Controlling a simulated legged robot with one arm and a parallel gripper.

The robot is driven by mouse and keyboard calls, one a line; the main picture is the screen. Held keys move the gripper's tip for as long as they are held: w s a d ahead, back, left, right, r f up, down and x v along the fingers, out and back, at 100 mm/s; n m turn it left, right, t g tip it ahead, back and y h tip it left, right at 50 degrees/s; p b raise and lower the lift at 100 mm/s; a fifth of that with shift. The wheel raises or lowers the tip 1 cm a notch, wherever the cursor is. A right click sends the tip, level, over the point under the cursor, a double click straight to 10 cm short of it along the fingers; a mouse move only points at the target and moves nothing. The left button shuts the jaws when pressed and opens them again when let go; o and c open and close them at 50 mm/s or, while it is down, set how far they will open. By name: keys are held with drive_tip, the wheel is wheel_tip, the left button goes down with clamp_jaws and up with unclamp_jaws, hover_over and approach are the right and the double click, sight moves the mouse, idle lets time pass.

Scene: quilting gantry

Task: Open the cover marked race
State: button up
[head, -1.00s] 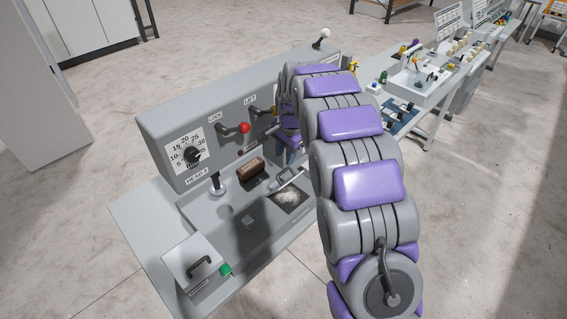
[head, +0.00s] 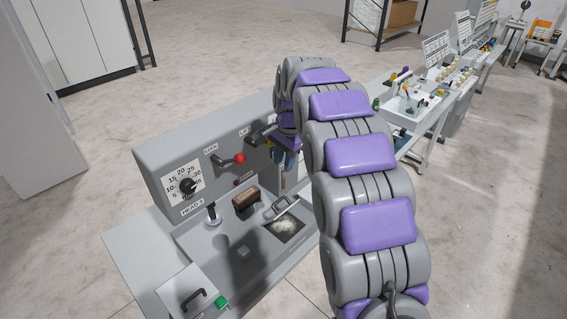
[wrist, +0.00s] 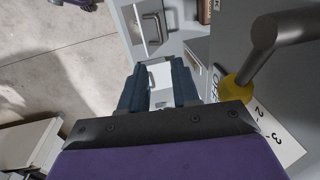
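My gripper (head: 285,160) hangs beside the front of the grey console, partly hidden by my arm in the head view. In the wrist view my gripper (wrist: 160,78) shows two dark blue fingers apart, with a pale panel and a grey bar visible in the gap. I cannot tell whether the fingers touch it. No label reading "race" is legible. One pale cover with a black handle (head: 190,291) lies closed at the console's lower left.
The console carries a dial (head: 187,186), a red-knobbed lever (head: 239,159), a brown block (head: 246,198) and a green button (head: 222,302). More benches (head: 425,105) stand behind right; open floor lies around.

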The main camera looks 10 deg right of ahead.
drive_tip(key=shift+s+d+f+b, duration=0.1)
drive_tip(key=shift+d+f+b, duration=0.05)
drive_tip(key=shift+f+b, duration=0.35)
drive_tip(key=shift+c, duration=0.6)
drive_tip(key=s+f+b, duration=0.1)
drive_tip(key=f+b, duration=0.1)
drive_tip(key=s+d+f+t+y+b, duration=0.1)
drive_tip(key=f+b, duration=0.1)
drive_tip(key=b, duration=0.1)
drive_tip(key=s+d+f+t+b, duration=0.1)
drive_tip(key=f+b, duration=0.1)
drive_tip(key=b, duration=0.1)
drive_tip(key=shift+d+f, duration=0.1)
drive_tip(key=shift+f, duration=0.2)
clamp_jaws()
drive_tip(key=shift+y, duration=0.3)
drive_tip(key=b+x, duration=0.2)
drive_tip(key=x, duration=0.8)
drive_tip(key=shift+w+f+b, duration=0.1)
drive_tip(key=shift+b, duration=0.3)
